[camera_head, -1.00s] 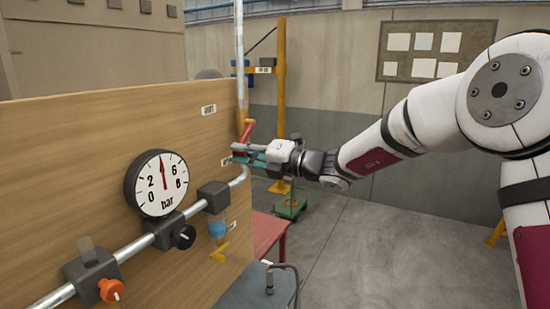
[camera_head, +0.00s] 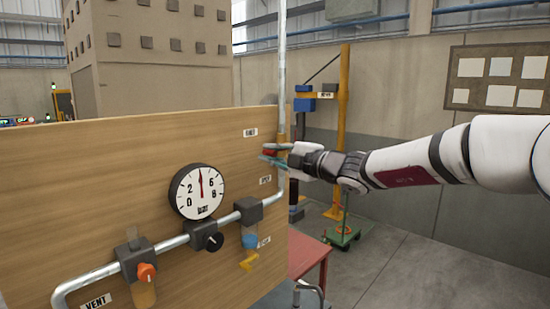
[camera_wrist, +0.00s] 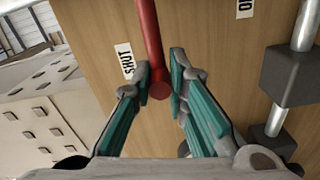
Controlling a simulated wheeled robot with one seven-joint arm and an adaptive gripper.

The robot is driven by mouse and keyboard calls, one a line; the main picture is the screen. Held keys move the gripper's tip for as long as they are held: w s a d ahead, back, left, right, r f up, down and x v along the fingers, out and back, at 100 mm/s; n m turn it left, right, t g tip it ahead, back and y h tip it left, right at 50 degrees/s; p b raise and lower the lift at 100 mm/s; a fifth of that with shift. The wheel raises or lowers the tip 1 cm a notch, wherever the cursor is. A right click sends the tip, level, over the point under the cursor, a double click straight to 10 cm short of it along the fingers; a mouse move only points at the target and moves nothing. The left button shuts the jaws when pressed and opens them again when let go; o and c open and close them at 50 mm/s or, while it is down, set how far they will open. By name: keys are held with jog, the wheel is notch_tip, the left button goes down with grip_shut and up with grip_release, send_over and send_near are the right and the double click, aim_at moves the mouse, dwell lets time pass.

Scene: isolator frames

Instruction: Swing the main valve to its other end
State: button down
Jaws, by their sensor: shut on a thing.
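The main valve's red lever (camera_wrist: 152,45) comes down from the top edge of the wrist view, its round end between my fingers. My gripper (camera_wrist: 160,75) is shut on the lever near that end, teal pads on either side. In the head view my gripper (camera_head: 268,156) is at the right edge of the wooden panel, by the upright pipe. Only a little of the red lever (camera_head: 270,152) shows there; my fingers hide most of it. The valve body is mostly hidden.
A red table (camera_head: 308,256) stands below right.

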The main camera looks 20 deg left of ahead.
jog(key=shift+w+d, duration=0.1)
jog(key=shift+w, duration=0.05)
dwell(0.3)
jog(key=c, duration=1.6)
grip_release()
jog(key=shift+o, duration=0.2)
jog(key=v, duration=1.2)
